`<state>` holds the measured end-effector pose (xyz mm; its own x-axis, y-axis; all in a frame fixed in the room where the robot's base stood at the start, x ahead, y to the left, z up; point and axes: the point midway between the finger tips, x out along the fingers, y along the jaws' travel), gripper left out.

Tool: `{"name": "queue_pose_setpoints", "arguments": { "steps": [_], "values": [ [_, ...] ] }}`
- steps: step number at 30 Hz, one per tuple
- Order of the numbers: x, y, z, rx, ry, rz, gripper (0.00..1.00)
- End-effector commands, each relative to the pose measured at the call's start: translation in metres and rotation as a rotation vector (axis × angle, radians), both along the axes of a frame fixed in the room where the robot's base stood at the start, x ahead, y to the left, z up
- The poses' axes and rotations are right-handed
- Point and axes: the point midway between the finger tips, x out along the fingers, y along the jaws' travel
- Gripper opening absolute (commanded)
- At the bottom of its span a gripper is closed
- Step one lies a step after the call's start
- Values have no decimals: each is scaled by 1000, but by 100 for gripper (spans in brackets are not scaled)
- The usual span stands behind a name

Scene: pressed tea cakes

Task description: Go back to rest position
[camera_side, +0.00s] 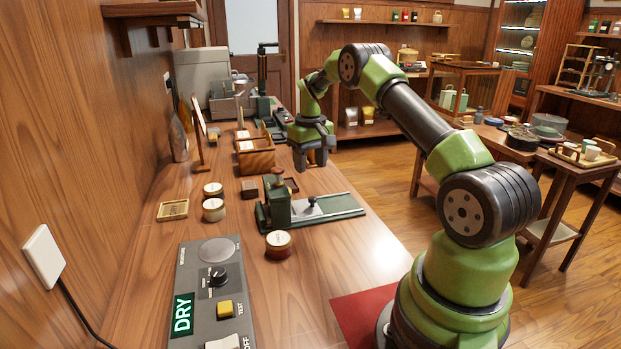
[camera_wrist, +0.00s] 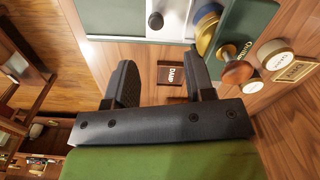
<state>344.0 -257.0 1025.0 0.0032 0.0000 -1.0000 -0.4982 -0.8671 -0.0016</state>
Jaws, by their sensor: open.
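My gripper (camera_side: 311,164) hangs in the air with its fingers pointing down, above the bench behind the green press (camera_side: 279,205). In the wrist view, the two dark fingers (camera_wrist: 159,62) stand apart with nothing held between them. A small dark brown block with pale lettering (camera_wrist: 171,75) lies on the bench below and shows in the gap between the fingers. The press shows at the top right of the wrist view (camera_wrist: 245,25), with a pale metal plate (camera_wrist: 168,20) beside it.
Round tins (camera_side: 214,210) and a small wooden tray (camera_side: 173,210) lie left of the press. A wooden box (camera_side: 255,155) stands left of my gripper. A grey control panel (camera_side: 190,262) reading DRY lies at the front.

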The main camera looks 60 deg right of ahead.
Motion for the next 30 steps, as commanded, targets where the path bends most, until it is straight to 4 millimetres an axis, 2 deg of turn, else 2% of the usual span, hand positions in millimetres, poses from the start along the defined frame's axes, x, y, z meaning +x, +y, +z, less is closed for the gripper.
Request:
{"name": "queue_pose_setpoints", "arguments": {
  "steps": [3,13,17,20,23,26,30],
  "values": [
    [0,0,8,-1,0,0,49],
    [0,1,11,-1,-2,1,49],
    [5,13,30,-11,-29,12,49],
    [9,37,64,-23,-74,29,49],
    [7,73,104,-33,-138,49,49],
    [-4,110,140,-35,-204,68,49],
    [-31,160,179,-29,-297,92,49]
  ]
}}
